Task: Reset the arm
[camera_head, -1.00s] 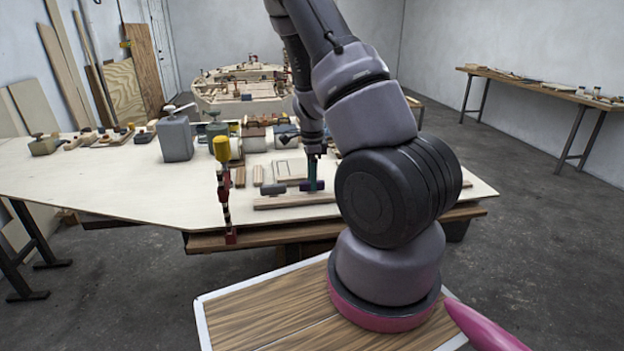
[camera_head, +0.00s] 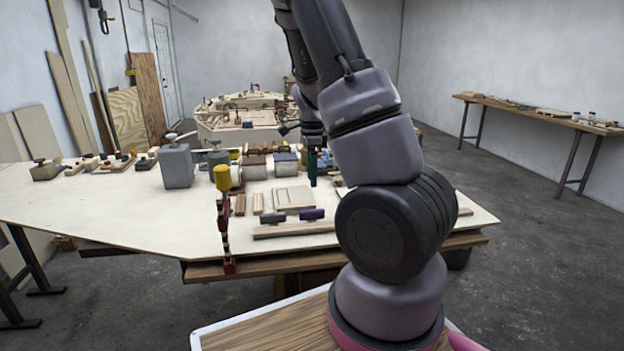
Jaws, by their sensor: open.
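My arm rises from its base in the foreground and reaches over the plywood table (camera_head: 110,205). My gripper (camera_head: 313,182) points down above the table and is open and empty. It is small in the view and partly covered by my arm. A purple-topped small tool (camera_head: 312,214) lies on the table below and apart from the gripper. A dark grey tool (camera_head: 273,217) lies just left of it. Both sit behind a long wooden strip (camera_head: 290,230) near the table's front edge.
A red clamp with a yellow handle (camera_head: 222,190) stands at the front edge. Jars and cans (camera_head: 255,168) and a grey canister (camera_head: 177,166) stand left of the gripper. The table's left front is clear. A wooden hull (camera_head: 240,118) stands behind; a side bench (camera_head: 540,112) is right.

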